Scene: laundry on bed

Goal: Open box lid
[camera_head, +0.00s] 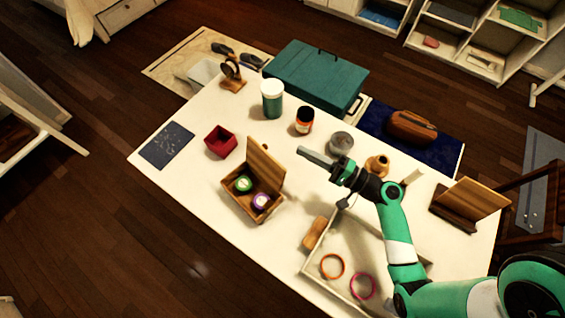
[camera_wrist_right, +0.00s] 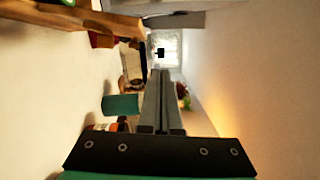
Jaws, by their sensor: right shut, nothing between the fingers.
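A small wooden box (camera_head: 240,207) stands on the white table with its lid (camera_head: 264,166) raised upright at the back. A green-topped item (camera_head: 243,184) and a purple-topped item (camera_head: 261,199) lie inside it. My right gripper (camera_head: 312,155) is shut and empty, to the right of the raised lid and apart from it. In the right wrist view the closed fingers (camera_wrist_right: 163,100) point away from the camera, and a blurred wooden piece (camera_wrist_right: 70,13) crosses the top left. My left gripper is not in view.
On the white table (camera_head: 190,185) stand a red bowl (camera_head: 221,143), a teal-and-white jar (camera_head: 272,99), an orange bottle (camera_head: 304,121) and a glass container (camera_head: 341,143). A tray (camera_head: 306,271) with two rings lies in front. A teal case (camera_head: 315,75) is behind the table.

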